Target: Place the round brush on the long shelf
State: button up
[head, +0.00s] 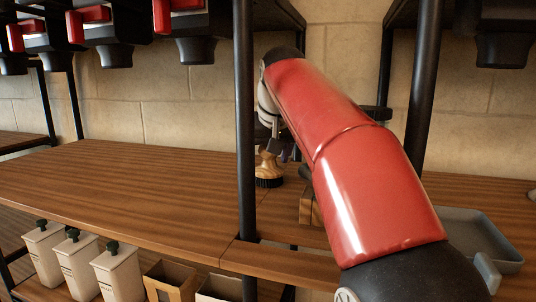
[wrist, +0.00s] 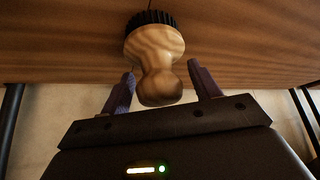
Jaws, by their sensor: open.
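The round brush (head: 268,168) has a pale wooden knob handle and dark bristles. It stands upright, bristles down, on the wooden surface just right of a black post in the head view. In the wrist view the brush (wrist: 155,48) shows its knob between my two purple fingers. My gripper (wrist: 160,70) is open, with a gap visible beside the knob on the right; the left finger is close to it. In the head view my gripper (head: 281,150) is partly hidden behind my red arm. The long wooden shelf (head: 120,190) stretches left of the post, its top bare.
The black post (head: 246,120) stands close to the brush. A wooden block (head: 307,210) and a grey tray (head: 475,240) lie to the right. White pump containers (head: 118,272) and open boxes (head: 172,280) sit below. Red-handled dispensers (head: 110,35) hang above.

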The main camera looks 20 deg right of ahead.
jog(key=p+v, duration=0.3)
jog(key=v, duration=0.9)
jog(key=shift+r, duration=0.15)
